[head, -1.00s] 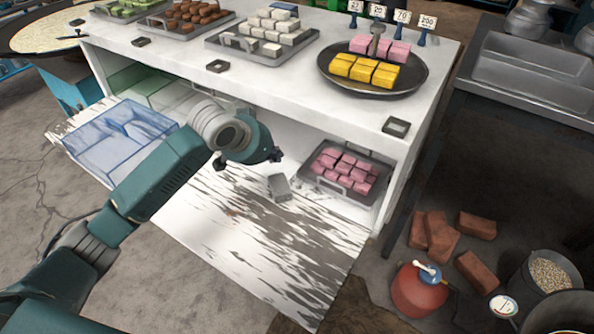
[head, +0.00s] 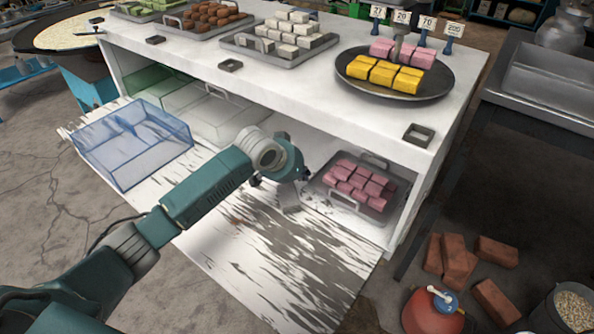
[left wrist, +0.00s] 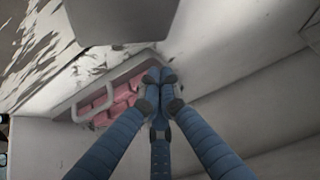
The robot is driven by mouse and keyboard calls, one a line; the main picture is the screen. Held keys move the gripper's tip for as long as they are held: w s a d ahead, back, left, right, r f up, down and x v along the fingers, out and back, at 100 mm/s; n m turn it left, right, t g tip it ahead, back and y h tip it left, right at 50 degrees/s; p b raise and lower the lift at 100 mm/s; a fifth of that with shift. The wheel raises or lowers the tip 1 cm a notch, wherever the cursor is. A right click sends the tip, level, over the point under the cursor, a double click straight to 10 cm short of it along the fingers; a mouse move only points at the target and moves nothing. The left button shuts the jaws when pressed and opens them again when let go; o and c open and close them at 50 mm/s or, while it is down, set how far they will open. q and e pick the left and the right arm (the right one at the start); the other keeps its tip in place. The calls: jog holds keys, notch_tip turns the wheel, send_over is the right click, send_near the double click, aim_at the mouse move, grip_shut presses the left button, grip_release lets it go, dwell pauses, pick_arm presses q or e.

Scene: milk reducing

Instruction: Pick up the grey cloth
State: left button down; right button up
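My right gripper is not in view.
A tray of pink blocks (head: 329,199) stands under the white counter (head: 300,110); it also shows in the left wrist view (left wrist: 75,103). A clear blue bin (head: 130,150) is at left. Trays and a black pan (head: 425,92) stand above. Bricks (head: 457,265) lie right.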

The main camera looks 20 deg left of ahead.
aim_at(289, 198)
pick_arm(q)
jog(key=shift+x, duration=0.8)
jog(key=shift+w+f, duration=0.1)
jog(key=shift+f, duration=0.2)
jog(key=s, duration=0.1)
jog(key=s+a+p, duration=0.1)
jog(key=s, duration=0.1)
jog(key=shift+r, duration=0.15)
jog(key=shift+s+a+p, duration=0.1)
jog(key=shift+s+p, duration=0.2)
jog(key=shift+s, duration=0.1)
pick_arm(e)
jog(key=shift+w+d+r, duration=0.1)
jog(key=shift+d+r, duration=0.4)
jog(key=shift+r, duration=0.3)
